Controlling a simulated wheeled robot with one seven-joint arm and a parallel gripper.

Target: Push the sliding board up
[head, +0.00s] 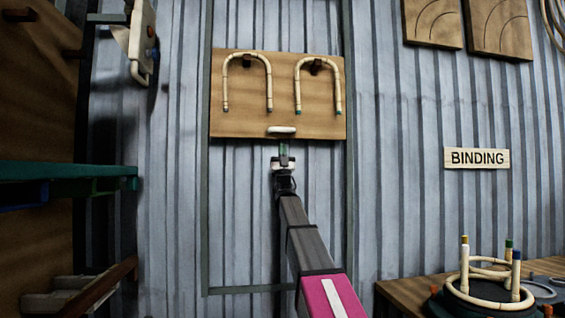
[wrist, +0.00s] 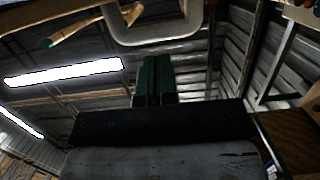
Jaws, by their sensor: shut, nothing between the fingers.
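The sliding board (head: 240,112) is a brown wooden panel between dark green upright rails, high on the corrugated wall. Two bent rattan hoops, a left one (head: 226,88) and a right one (head: 338,90), hang on its pegs. A pale handle (head: 281,130) sits at its lower middle edge; the handle also shows as a light loop at the top of the wrist view (wrist: 155,42). My gripper (head: 283,147) points up just below the handle. Its green fingers (wrist: 154,60) are shut together and empty. I cannot tell whether the tips touch the handle.
A BINDING sign (head: 478,158) is on the wall at right. Below it, a wooden bench (head: 405,290) carries rattan rings (head: 485,292). Shelving with a green shelf (head: 60,171) stands at left. The wall around my arm is clear.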

